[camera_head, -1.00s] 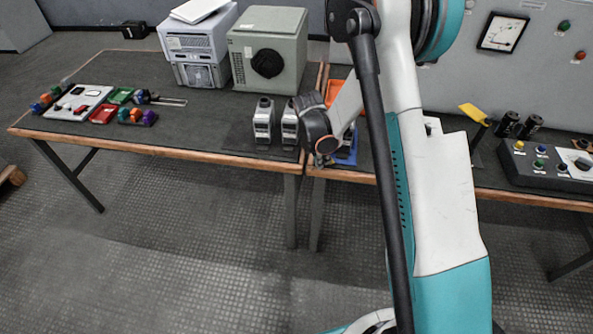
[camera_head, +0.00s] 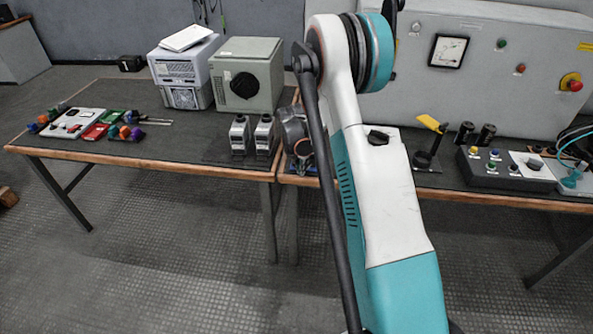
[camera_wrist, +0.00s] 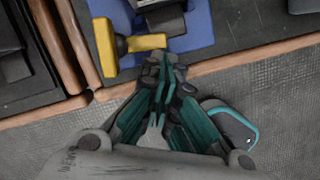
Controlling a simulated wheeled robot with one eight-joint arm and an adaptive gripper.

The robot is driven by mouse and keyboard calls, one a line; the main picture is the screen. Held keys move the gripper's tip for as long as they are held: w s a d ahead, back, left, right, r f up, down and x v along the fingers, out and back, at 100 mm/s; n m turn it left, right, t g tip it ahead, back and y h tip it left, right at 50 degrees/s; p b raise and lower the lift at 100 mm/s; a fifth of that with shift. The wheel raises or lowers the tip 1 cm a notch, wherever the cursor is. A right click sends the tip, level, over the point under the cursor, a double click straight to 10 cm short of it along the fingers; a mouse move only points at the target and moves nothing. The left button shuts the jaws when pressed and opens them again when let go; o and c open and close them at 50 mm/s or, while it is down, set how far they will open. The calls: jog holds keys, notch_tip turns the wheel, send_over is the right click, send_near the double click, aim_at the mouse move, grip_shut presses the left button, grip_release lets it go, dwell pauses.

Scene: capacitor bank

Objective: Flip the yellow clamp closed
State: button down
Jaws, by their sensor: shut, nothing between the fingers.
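In the wrist view, a yellow clamp (camera_wrist: 106,48) with a bar sticking out to the right sits at a blue fixture (camera_wrist: 200,32) near the table edge. A dark block lies on the fixture beside the bar. My gripper (camera_wrist: 164,68) is shut and empty. Its fingertips are just below the right end of the yellow bar; I cannot tell whether they touch it. In the head view, my arm hides the clamp and most of the fixture. A separate yellow lever (camera_head: 430,123) rises from a black base to the right of my arm.
Two grey-and-black devices (camera_head: 240,137) stand on the table left of my gripper. A grey box with a black knob (camera_head: 244,85) is behind them. A button panel (camera_head: 505,168) and black cylinders lie right. A wooden table edge (camera_wrist: 250,50) runs close by the gripper.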

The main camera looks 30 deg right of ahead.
jog(key=shift+d, duration=0.3)
dwell(0.6)
